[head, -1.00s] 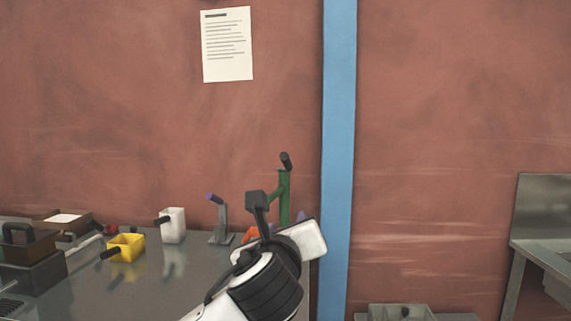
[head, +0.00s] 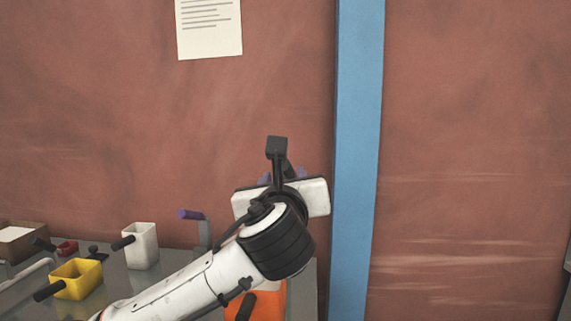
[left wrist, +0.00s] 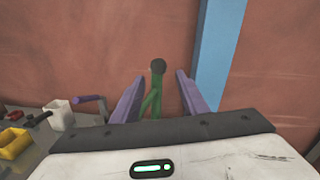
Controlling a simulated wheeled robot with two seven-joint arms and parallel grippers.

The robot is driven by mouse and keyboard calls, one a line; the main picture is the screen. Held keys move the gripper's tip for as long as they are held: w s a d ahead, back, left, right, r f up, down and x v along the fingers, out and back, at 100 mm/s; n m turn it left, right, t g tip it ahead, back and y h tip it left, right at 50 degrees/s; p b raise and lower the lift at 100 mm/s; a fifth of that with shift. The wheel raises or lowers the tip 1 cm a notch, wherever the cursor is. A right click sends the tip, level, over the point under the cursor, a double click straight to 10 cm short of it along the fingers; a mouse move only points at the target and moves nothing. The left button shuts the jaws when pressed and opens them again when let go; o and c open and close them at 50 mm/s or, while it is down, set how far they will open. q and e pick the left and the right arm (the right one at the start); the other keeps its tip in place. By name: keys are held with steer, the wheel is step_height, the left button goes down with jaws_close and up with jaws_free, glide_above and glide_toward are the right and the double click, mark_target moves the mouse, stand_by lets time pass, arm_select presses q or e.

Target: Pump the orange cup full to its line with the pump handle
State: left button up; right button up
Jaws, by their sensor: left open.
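The green pump (left wrist: 153,100) shows in the left wrist view, topped by its dark round pump handle end (left wrist: 157,66). My left gripper (left wrist: 158,95) is open and empty. Its two purple fingers lie left and right of the pump in that view; I see no contact, and the depth between them is hard to tell. In the head view my left gripper (head: 283,176) and arm hide the pump. The orange cup (head: 266,304) shows partly below my left arm, with a dark handle; its inside and line are hidden. My right gripper is out of view.
A purple-handled lever (head: 190,214), a white cup (head: 140,245) and a yellow cup (head: 75,280) stand on the grey bench to the left. A brown box (head: 20,240) is at far left. A blue post (head: 357,160) rises right of my gripper.

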mark_target(285, 174)
arm_select(q)
steer(key=shift+w+a+r+p, duration=0.1)
steer(key=shift+w+p, duration=0.05)
steer(key=shift+w, duration=0.45)
steer(key=shift+w+a+r+p, duration=0.1)
steer(key=shift+w+p, duration=0.05)
steer(key=shift+w, duration=0.4)
steer(key=w+p, duration=0.1)
steer(key=w, duration=0.4)
steer(key=shift+w+a+f, duration=0.1)
steer(key=shift+w, duration=0.75)
steer(key=c, duration=0.9)
steer(key=shift+f, duration=0.1)
jaws_close()
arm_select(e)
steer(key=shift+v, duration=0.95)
